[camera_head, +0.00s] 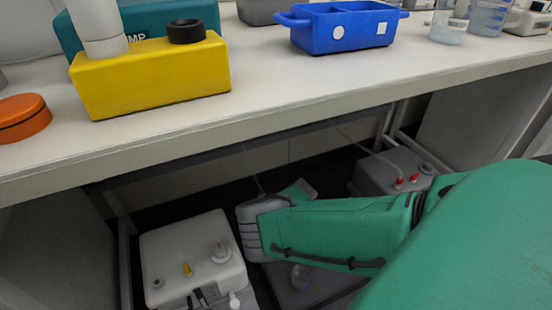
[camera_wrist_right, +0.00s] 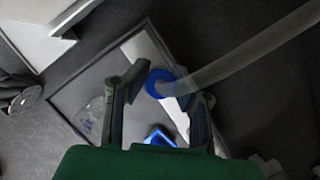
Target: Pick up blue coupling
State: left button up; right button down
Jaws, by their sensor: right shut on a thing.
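The blue coupling (camera_wrist_right: 158,82) is a blue ring on the end of a thick grey hose (camera_wrist_right: 245,55) in the right wrist view. It sits between the fingertips of my right gripper (camera_wrist_right: 162,88), which is shut on it. A second blue piece (camera_wrist_right: 159,137) shows lower between the fingers, partly hidden by my green wrist. In the head view my right arm reaches under the bench, and neither its fingers nor the coupling can be made out. My left gripper is not in view.
A white container (camera_head: 190,255) with a cap stands under the bench, left of my right arm. A grey container (camera_head: 385,172) with red fittings is behind it. The bench's front edge (camera_head: 300,125) overhangs the arm. A yellow block (camera_head: 155,80) and blue tray (camera_head: 345,30) stand on top.

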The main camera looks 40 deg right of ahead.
jog(key=shift+r, duration=0.1)
pick_arm(q)
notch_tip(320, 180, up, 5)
jog(key=p, duration=0.5)
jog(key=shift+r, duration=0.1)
pick_arm(e)
notch_tip(320, 180, up, 10)
jog(key=shift+f, duration=0.1)
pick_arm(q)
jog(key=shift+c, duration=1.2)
pick_arm(e)
jog(key=shift+w+a, duration=0.1)
